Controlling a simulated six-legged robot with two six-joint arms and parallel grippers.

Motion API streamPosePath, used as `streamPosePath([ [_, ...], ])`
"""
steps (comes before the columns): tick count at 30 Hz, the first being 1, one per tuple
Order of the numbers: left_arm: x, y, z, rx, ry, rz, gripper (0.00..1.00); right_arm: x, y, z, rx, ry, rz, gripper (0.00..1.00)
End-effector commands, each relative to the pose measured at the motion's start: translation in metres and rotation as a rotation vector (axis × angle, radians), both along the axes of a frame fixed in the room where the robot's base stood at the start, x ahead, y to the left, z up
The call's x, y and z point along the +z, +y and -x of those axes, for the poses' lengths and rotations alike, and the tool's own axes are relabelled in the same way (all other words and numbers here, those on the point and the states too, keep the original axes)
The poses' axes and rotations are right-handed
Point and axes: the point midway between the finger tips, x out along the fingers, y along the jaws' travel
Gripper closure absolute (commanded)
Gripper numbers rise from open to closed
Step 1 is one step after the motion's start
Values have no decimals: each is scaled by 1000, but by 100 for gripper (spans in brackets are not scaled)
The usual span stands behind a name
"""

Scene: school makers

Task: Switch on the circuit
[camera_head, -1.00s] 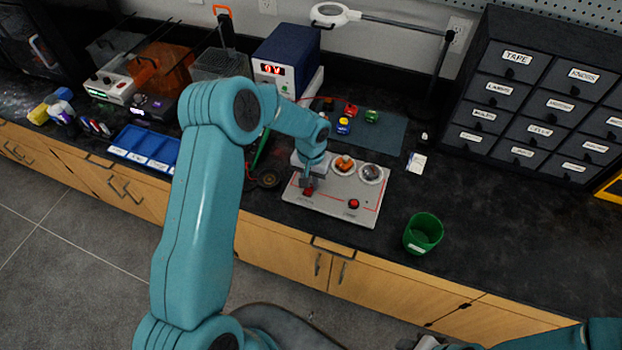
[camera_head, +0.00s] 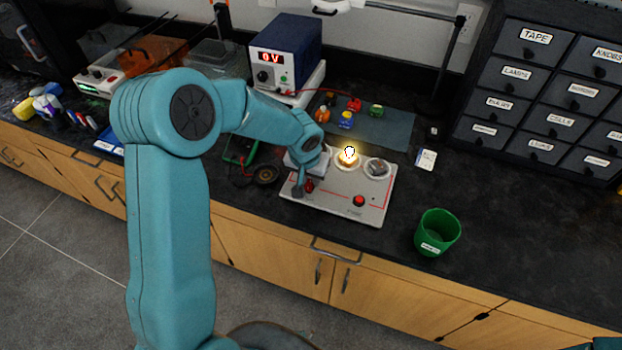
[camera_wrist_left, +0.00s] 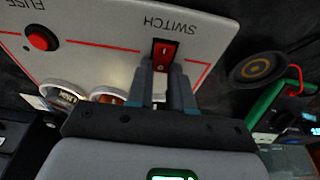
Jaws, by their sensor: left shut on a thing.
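The circuit board (camera_head: 330,199) is a light grey panel with red lines, lying on the black bench. Its red rocker switch (camera_wrist_left: 163,52), marked SWITCH, sits between the fingertips of my left gripper (camera_wrist_left: 162,75) in the left wrist view. The left gripper is shut on the switch; in the head view the gripper (camera_head: 302,187) is at the board's left front. The lamp (camera_head: 349,156) at the back of the board glows bright yellow-white. A red button (camera_head: 359,200), marked FUSE (camera_wrist_left: 40,38) in the wrist view, sits on the right. My right gripper is out of view.
A blue power supply (camera_head: 285,55) reading 0 V stands behind. Small coloured parts lie on a grey-blue mat (camera_head: 385,132). A green cup (camera_head: 438,232) stands near the front edge. A black labelled drawer cabinet (camera_head: 540,85) fills the right back.

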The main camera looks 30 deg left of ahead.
Motion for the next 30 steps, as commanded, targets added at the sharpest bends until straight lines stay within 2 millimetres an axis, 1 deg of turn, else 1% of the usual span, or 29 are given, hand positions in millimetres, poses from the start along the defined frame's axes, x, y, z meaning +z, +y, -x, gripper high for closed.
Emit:
streamPosePath([
  [4,1,0,1,0,2,0,100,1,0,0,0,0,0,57],
  [5,1,0,1,0,2,0,76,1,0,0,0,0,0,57],
  [6,1,0,1,0,2,0,63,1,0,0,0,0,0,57],
  [7,1,0,1,0,2,0,53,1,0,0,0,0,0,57],
  [15,1,0,0,0,2,0,53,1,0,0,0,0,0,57],
  [17,3,0,0,0,1,0,53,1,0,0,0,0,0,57],
  [19,9,0,2,1,-1,0,53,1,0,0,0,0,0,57],
  [23,33,-2,7,2,-4,1,53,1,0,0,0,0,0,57],
  [30,96,-6,23,0,-6,0,53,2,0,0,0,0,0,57],
])
